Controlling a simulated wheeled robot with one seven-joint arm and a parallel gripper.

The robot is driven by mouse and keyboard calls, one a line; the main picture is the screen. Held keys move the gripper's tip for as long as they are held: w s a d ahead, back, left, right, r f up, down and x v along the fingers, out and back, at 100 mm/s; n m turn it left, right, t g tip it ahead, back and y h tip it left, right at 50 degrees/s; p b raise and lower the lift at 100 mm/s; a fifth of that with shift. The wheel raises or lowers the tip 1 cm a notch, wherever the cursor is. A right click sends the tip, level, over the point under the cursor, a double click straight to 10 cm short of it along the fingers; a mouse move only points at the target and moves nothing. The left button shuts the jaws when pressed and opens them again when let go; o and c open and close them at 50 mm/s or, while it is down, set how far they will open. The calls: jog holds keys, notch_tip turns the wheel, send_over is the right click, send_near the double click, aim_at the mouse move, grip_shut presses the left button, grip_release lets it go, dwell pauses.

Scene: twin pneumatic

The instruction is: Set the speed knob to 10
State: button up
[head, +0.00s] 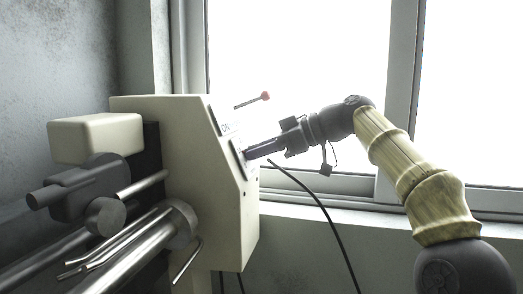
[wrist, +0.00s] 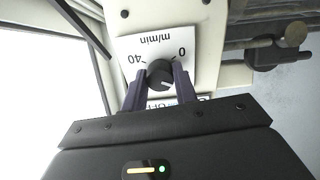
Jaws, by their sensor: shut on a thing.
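The speed knob (wrist: 160,73) is a round black dial on a white scale plate (wrist: 148,46), seen upside down in the wrist view. The plate reads "m/min", with 0 at the right and 40 at the left. A small pale mark shows on the knob toward its lower right; the exact setting is hard to read. My gripper (wrist: 160,78) is shut on the knob, one dark finger on each side. In the head view my gripper (head: 249,153) reaches the sloped face of the cream machine (head: 185,150); the knob is hidden there.
A lever with a red ball end (head: 265,96) sticks out above my gripper. Metal rollers (head: 150,240) and a grey clamp-like part (head: 95,180) are at the left. A black cable (head: 318,205) hangs below my arm. A partly covered label reading "OFF" (wrist: 160,106) lies below the knob.

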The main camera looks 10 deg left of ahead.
jog(key=o, duration=1)
jog(key=shift+c, duration=0.2)
jog(key=p+v, duration=0.3)
jog(key=v, duration=1.4)
jog(key=shift+d, duration=0.15)
jog(key=shift+r, duration=0.1)
